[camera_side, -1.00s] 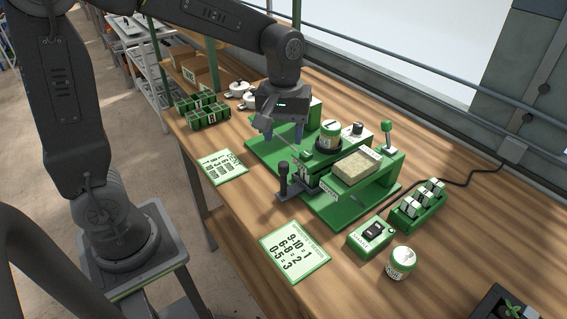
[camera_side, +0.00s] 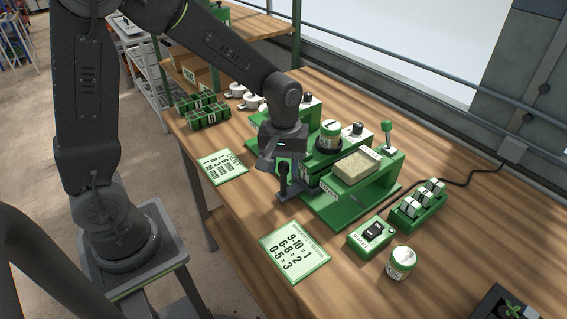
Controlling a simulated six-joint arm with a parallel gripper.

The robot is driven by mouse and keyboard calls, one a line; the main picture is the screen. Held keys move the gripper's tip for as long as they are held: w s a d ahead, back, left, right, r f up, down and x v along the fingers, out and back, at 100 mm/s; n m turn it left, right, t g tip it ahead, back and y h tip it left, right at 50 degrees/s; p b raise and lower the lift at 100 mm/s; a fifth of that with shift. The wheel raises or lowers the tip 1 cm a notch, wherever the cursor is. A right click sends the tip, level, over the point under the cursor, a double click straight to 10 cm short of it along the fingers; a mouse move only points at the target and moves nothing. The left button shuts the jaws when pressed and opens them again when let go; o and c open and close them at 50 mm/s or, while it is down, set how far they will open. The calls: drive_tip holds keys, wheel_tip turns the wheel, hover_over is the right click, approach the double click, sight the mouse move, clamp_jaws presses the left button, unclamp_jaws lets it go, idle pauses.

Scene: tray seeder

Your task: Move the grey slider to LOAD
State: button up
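The green seeder machine (camera_side: 350,208) stands on the wooden bench. At its front left is a dark grey upright handle on a flat grey foot (camera_side: 289,196), which looks like the slider. My gripper (camera_side: 284,171) points down right at this handle, with its fingers around or just in front of its top. The gripper partly hides the handle, and I cannot tell whether the fingers touch it or how far apart they are. A small white label (camera_side: 329,191) is on the machine's front edge; its word is too small to read.
A labelled jar (camera_side: 330,134) and a tan block (camera_side: 357,166) sit on the machine. A green-knobbed lever (camera_side: 387,134) stands behind. A switch box (camera_side: 371,232), another jar (camera_side: 401,262) and a tag rack (camera_side: 418,205) are at right. A number card (camera_side: 295,251) lies in front.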

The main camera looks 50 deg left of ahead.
clamp_jaws()
drive_tip(key=a, duration=1)
drive_tip(key=shift+o, duration=1.3)
unclamp_jaws()
drive_tip(key=shift+r, duration=0.1)
